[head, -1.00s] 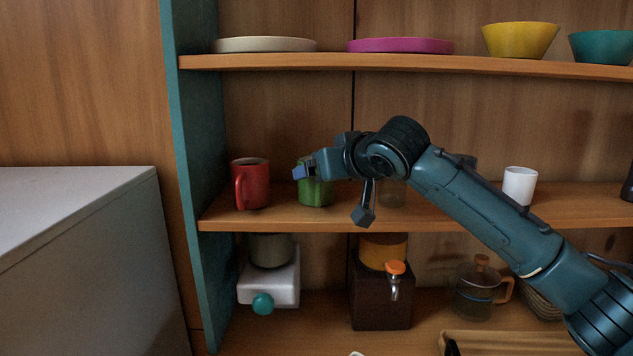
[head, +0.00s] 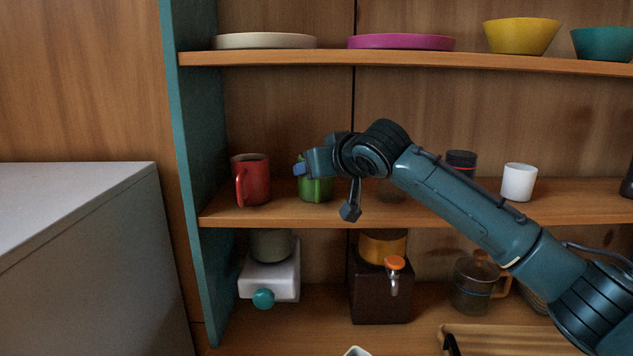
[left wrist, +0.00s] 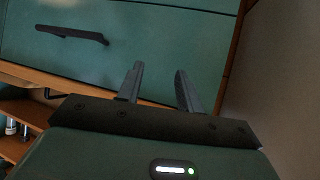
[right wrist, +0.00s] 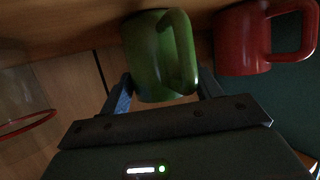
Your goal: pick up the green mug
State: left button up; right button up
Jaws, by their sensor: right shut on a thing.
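The green mug (head: 318,190) stands on the middle shelf, partly hidden behind my right gripper (head: 303,168) in the head view. In the right wrist view the green mug (right wrist: 158,58) sits between the two fingers of my right gripper (right wrist: 165,92), its handle facing the camera. The right gripper is shut on the mug. The mug's base looks to be at the shelf board; I cannot tell whether it touches. My left gripper (left wrist: 158,85) shows only in the left wrist view. Its fingers are apart with nothing between them, in front of a teal panel.
A red mug (head: 251,180) stands close left of the green mug, by the teal side wall. A glass stands partly hidden behind my right wrist. A dark jar (head: 461,161) and a white cup (head: 519,182) are further right. The upper shelf (head: 420,58) is overhead.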

jog(key=shift+c, duration=1.4)
